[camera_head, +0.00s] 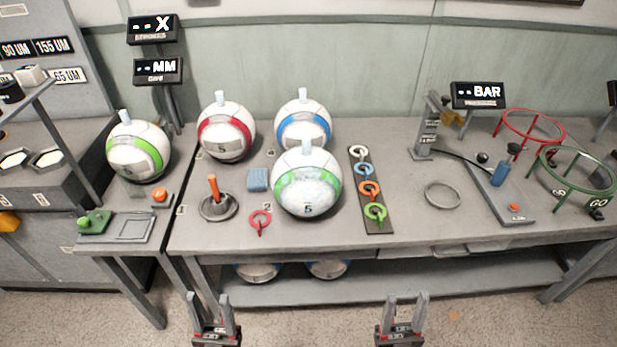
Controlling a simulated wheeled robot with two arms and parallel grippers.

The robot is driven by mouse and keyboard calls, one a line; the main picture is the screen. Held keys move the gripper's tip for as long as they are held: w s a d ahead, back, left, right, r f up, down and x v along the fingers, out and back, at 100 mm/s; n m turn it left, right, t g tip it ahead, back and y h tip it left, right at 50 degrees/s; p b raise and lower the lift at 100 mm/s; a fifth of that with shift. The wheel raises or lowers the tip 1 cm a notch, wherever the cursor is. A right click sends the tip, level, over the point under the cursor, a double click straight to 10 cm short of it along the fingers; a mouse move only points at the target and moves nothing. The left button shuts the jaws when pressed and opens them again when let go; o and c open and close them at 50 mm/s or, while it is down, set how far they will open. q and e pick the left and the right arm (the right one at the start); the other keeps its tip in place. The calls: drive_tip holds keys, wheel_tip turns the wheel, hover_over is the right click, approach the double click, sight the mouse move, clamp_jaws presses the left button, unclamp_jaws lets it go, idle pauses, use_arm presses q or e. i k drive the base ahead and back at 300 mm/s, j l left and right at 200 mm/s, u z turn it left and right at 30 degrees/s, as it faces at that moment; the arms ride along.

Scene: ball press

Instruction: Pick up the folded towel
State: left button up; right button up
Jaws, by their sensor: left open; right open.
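The folded towel (258,180) is a small blue block-like cloth lying on the grey workbench (330,250). It sits left of a white ball with a green band (307,182), behind the red ring tool and right of the orange-handled stand. My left gripper (212,304) is open and empty, low in front of the bench. My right gripper (405,304) is open and empty, also low in front of the bench, further right. Both are well apart from the towel.
A red-banded ball (226,133) and a blue-banded ball (303,124) stand behind the towel. An upright orange handle (214,188) rises to its left; a red ring tool (260,221) lies in front. A dark strip (386,222) with coloured rings lies to the right.

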sight(257, 179)
drive_tip(key=i+j, duration=0.15)
drive_tip(key=j, duration=0.25)
drive_tip(key=i+j, duration=0.2)
drive_tip(key=j, duration=0.2)
drive_tip(key=i+j, duration=0.15)
drive_tip(key=j, duration=0.25)
